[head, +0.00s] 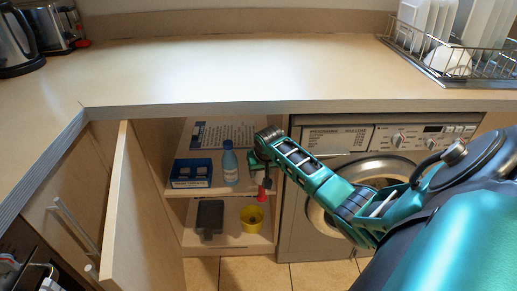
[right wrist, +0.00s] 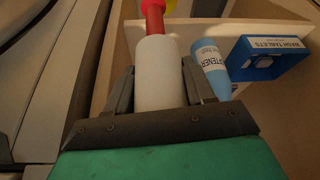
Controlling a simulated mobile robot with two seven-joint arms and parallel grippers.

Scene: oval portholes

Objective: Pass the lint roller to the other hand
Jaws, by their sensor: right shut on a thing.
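The lint roller is a white cylinder (right wrist: 158,72) with a red handle, seen in the right wrist view between the fingers of my right gripper (right wrist: 158,90). The gripper is shut on the white roller part, and the red handle points away from the palm. In the head view my right gripper (head: 261,165) reaches into the open cabinet, and the red handle (head: 262,191) hangs below it. Most of the roller is hidden there by the gripper. My left gripper is not in view.
A blue bottle (head: 229,165) stands on the shelf beside the gripper, near a blue wash-tablet box (head: 191,172). Below are a yellow container (head: 251,218) and a dark item (head: 210,218). The open door (head: 140,215) is left, the washing machine (head: 335,163) right. The counter (head: 230,68) is mostly clear.

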